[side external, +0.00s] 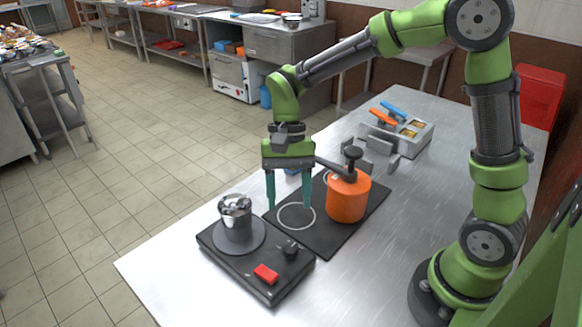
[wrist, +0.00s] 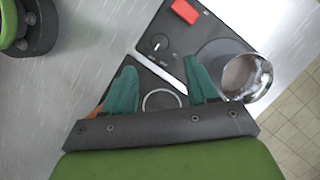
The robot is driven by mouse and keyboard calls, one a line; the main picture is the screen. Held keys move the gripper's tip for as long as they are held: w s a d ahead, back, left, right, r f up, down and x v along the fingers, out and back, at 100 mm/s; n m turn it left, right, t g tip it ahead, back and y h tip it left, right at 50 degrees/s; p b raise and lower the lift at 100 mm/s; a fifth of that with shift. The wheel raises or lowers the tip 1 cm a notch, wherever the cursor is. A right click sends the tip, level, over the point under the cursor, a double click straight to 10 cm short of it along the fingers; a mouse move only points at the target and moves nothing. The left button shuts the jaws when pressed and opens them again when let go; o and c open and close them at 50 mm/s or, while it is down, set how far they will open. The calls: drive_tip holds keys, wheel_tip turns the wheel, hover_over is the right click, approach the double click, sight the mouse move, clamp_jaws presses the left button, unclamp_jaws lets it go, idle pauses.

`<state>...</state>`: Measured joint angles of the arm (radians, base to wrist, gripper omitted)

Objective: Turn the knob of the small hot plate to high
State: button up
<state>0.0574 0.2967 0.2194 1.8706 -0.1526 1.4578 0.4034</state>
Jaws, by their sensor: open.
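The small hot plate (side external: 222,252) is a black slab at the front of the steel table, with one round burner. A shiny metal pot (side external: 236,216) stands on the burner; it also shows in the wrist view (wrist: 246,77). The dark knob (side external: 289,249) sits at the plate's right corner, near a red rectangular part (side external: 265,273). In the wrist view the knob (wrist: 158,43) lies just beyond my fingertips, its pointer too small to read surely. My gripper (side external: 288,205) is open and empty, pointing down, apart from the knob, with two teal fingers (wrist: 160,66).
A flat black plate with pale rings (side external: 312,238) lies behind the hot plate, under my gripper. An orange pot (side external: 347,200) with a dark handle stands on it, close right of my fingers. A metal unit (side external: 415,130) with orange and blue handles stands farther back.

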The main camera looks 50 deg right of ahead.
sight(291, 248)
drive_tip(key=x, duration=1)
drive_tip(key=shift+r, duration=0.1)
drive_tip(key=c, duration=1)
